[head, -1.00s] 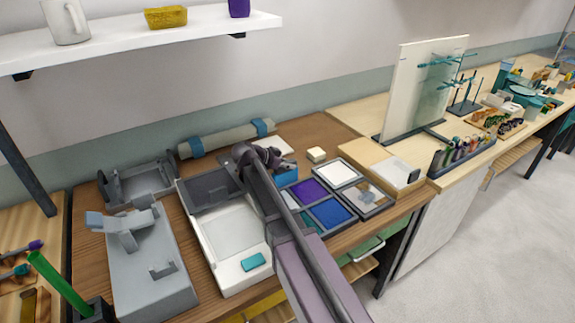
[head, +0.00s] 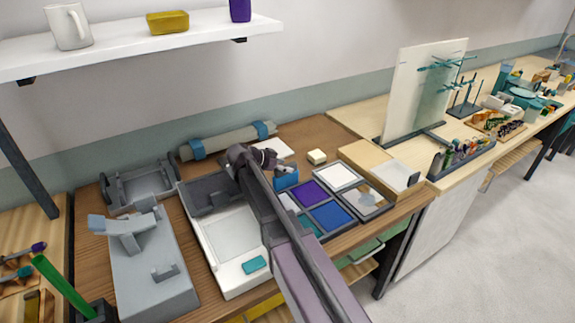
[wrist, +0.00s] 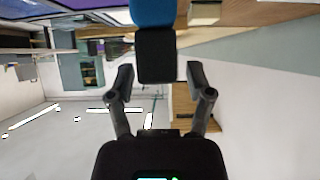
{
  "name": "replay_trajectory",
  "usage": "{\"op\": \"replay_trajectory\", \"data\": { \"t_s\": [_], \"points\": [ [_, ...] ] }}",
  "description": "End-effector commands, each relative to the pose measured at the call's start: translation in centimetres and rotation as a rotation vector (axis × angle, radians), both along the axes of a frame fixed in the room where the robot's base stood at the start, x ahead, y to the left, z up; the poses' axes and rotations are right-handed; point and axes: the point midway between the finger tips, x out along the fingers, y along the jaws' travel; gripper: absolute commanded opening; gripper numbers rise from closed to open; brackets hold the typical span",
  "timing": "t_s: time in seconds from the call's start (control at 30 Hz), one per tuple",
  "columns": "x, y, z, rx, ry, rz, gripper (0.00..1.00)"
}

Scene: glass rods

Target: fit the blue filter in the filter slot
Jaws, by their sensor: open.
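A small blue piece (head: 286,179), which looks like the blue filter, stands at the left edge of the coloured panels. In the wrist view the blue part (wrist: 153,12) joins a black block (wrist: 155,55) that looks like its handle. My gripper (wrist: 159,74) is open, with one finger on each side of the black block and a gap at both sides. In the head view my gripper (head: 268,158) is just above and left of the blue piece, partly covered by my arm. I cannot tell which part is the filter slot.
A white instrument (head: 233,283) with a dark housing lies left of my arm. Purple (head: 313,192), white (head: 340,176) and blue (head: 331,213) panels lie to the right. A grey device (head: 150,275), a rolled mat (head: 228,140) and a cream block (head: 317,157) are nearby.

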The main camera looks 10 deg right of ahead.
Motion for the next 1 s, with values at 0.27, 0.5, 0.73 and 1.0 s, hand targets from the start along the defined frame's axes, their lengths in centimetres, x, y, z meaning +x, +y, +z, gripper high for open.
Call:
{"op": "replay_trajectory", "data": {
  "t_s": [0.27, 0.5, 0.73, 1.0],
  "points": [
    [-1.1, 3.3, 2.7, 0.000, 0.000, 0.001, 0.67],
    [-1.9, 6.0, 4.4, 0.000, 0.000, 0.000, 0.67],
    [-2.4, 7.5, 5.3, 0.000, 0.000, 0.000, 0.67],
    [-2.6, 7.9, 5.4, 0.000, 0.000, -0.001, 0.67]
  ]
}}
